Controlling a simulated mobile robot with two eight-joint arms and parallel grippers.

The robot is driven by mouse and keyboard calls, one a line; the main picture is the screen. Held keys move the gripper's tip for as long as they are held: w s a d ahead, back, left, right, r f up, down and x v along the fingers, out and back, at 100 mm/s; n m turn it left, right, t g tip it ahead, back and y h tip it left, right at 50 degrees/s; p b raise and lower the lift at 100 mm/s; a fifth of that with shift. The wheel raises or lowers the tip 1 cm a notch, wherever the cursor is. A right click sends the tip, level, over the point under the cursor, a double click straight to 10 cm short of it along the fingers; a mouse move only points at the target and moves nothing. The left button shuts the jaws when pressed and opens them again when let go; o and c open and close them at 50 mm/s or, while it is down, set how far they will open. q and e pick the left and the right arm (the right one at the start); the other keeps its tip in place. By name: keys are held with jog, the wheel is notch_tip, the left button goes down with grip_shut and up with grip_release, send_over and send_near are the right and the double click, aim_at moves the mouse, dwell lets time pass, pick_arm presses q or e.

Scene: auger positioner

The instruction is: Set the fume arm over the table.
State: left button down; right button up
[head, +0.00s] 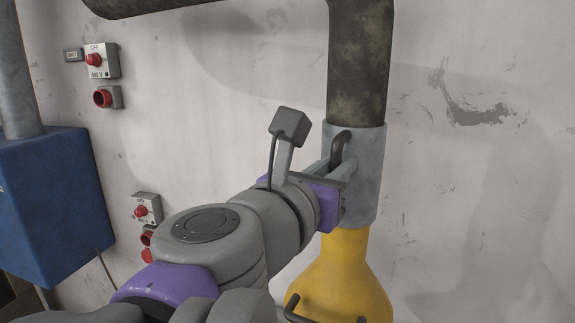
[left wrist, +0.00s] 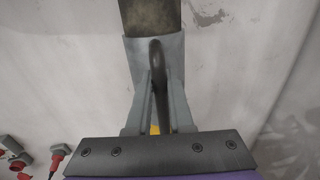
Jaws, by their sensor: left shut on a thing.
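The fume arm (head: 358,70) is a dark, stained pipe that comes down along the wall from a bend at the top. It ends in a grey collar (head: 367,190) and a yellow hood (head: 345,275) below. A dark curved handle sticks out from the collar; it also shows in the left wrist view (left wrist: 156,62). My left gripper (head: 338,165) is at the collar, with its fingers shut on the handle. In the left wrist view the two fingers (left wrist: 157,95) stand on either side of the handle. My right gripper is not in view. No table is clearly visible.
A blue box (head: 55,205) with a grey pipe stands at the left. Switch boxes with red knobs (head: 94,60) and (head: 141,211) sit on the pale, scuffed wall. The wall right of the hood is bare. A dark bar handle (head: 315,314) is on the hood's lower front.

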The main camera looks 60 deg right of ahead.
pick_arm(q)
jog(key=c, duration=0.8)
grip_release()
jog(key=a+b, duration=0.1)
jog(key=a, duration=0.9)
jog(key=shift+w+a, duration=0.35)
jog(key=shift+a, duration=0.05)
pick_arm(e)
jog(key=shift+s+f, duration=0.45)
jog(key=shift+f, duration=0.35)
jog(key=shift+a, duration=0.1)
